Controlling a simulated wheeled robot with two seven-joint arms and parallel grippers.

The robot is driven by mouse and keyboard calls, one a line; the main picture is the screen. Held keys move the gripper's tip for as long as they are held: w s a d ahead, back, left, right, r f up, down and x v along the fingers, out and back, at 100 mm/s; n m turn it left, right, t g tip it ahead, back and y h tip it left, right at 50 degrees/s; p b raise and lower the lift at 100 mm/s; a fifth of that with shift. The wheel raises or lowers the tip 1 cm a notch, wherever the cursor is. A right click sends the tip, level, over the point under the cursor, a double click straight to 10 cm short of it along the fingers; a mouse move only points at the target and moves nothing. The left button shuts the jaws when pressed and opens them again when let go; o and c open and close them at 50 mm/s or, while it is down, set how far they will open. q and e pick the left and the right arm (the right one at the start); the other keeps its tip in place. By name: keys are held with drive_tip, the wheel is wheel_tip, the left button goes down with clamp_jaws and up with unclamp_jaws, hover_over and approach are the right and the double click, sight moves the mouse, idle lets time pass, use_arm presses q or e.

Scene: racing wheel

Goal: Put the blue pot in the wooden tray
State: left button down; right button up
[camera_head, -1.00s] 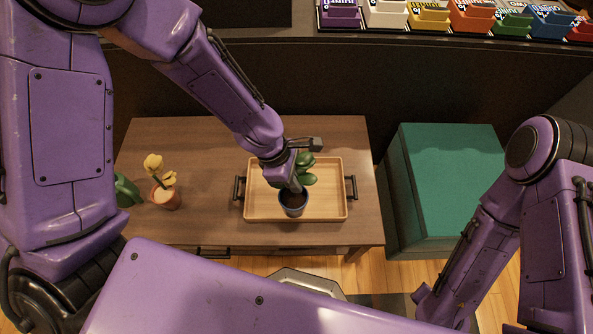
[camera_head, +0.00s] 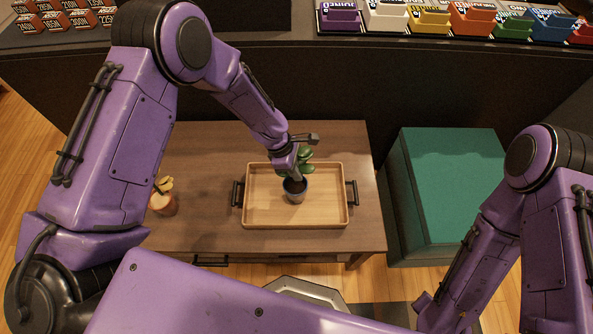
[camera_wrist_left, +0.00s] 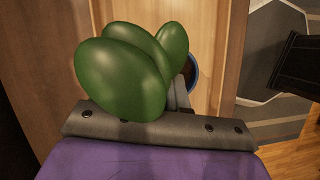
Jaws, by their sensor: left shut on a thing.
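The blue pot (camera_head: 295,194) holds dark soil and a plant with large green leaves (camera_head: 306,157). It is within the outline of the wooden tray (camera_head: 325,215), near its middle; I cannot tell whether its base touches the tray floor. My left gripper (camera_head: 295,176) comes down from behind and is shut on the pot's rim. In the left wrist view, the green leaves (camera_wrist_left: 120,75) hide most of the fingers, and only a bit of the blue rim (camera_wrist_left: 194,62) shows. My right arm is at the right; its gripper is out of view.
The tray lies on a brown wooden table (camera_head: 215,150) and has dark side handles. An orange pot with a yellow plant (camera_head: 163,204) stands at the table's left, partly behind my left arm. A green box (camera_head: 450,180) stands right of the table.

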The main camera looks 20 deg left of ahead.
use_arm(q)
drive_tip(key=shift+f, duration=0.15)
drive_tip(key=c, duration=1.2)
unclamp_jaws()
